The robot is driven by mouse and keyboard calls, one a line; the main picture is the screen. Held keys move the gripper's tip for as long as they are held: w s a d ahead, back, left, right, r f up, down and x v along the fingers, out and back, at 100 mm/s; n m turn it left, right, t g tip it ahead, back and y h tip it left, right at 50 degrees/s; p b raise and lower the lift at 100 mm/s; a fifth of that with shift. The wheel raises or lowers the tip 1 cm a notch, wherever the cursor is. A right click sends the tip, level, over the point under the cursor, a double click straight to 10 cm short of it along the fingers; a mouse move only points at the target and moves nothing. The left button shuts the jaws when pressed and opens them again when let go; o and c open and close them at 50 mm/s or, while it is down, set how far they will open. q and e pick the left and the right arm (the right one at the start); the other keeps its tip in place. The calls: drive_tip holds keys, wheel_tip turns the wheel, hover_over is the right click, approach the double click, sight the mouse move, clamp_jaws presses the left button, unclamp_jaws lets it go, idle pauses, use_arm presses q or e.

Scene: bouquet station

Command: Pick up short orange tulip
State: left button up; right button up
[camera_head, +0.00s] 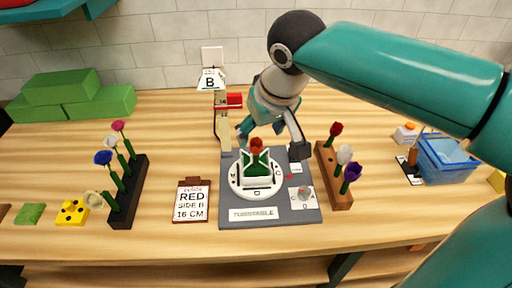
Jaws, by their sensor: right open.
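A short orange tulip (256,145) stands upright in a small green and white holder (257,174) on the round white turntable (238,188). Its bloom shows just above the holder, and its stem is mostly hidden. My right gripper (271,140) reaches down from the right, just behind and above the turntable. It is open, with one finger left of the bloom and the other, dark-tipped, to the right. I see nothing held between the fingers. I cannot tell whether it touches the flower. My left gripper is not in view.
A dark rack (127,205) with several flowers stands left, and a brown rack (338,191) with several stands right. A post with a "B" sign (210,80) and red slider (235,101) rises behind. A clipboard (192,201) reads "RED SIDE B 16 CM". A blue bin (447,165) is far right.

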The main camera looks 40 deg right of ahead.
sight(257, 137)
drive_tip(key=x, duration=0.5)
drive_tip(key=shift+w+d+r, duration=0.1)
drive_tip(key=shift+w+d, duration=0.05)
drive_tip(key=shift+w, duration=0.15)
drive_tip(key=shift+c, duration=0.2)
drive_tip(key=c, duration=0.8)
